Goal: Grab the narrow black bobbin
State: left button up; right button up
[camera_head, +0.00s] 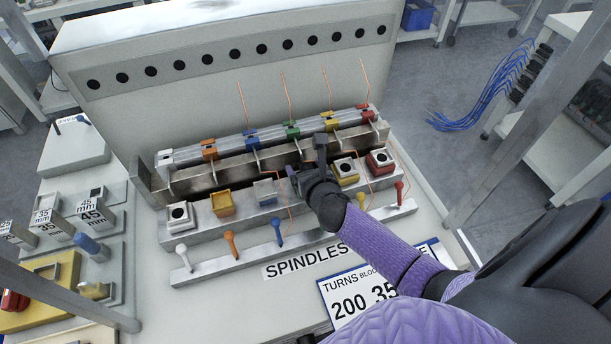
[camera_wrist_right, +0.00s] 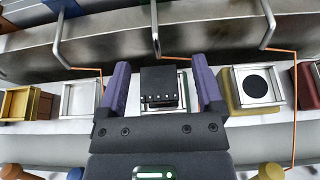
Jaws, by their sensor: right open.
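A narrow black block with a row of small pale pins (camera_wrist_right: 159,86), which looks like the black bobbin, stands between my right gripper's fingers in the right wrist view. A pale square holder with a green edge shows partly behind it. My right gripper (camera_wrist_right: 160,74) is open, with one purple finger on each side of the block and visible gaps between. In the head view my right gripper (camera_head: 307,165) reaches over the row of coloured holders and hides the bobbin. My left gripper is not in view.
Neighbouring holders include a yellow one (camera_head: 346,172), a red one (camera_head: 379,162) and a grey-blue one (camera_head: 265,192). Bent metal guides and thin copper wires (camera_head: 242,105) rise close behind. Coloured levers (camera_head: 278,232) stand in front. A SPINDLES label (camera_head: 302,258) lies nearer.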

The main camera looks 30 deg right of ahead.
grip_shut()
dwell(0.3)
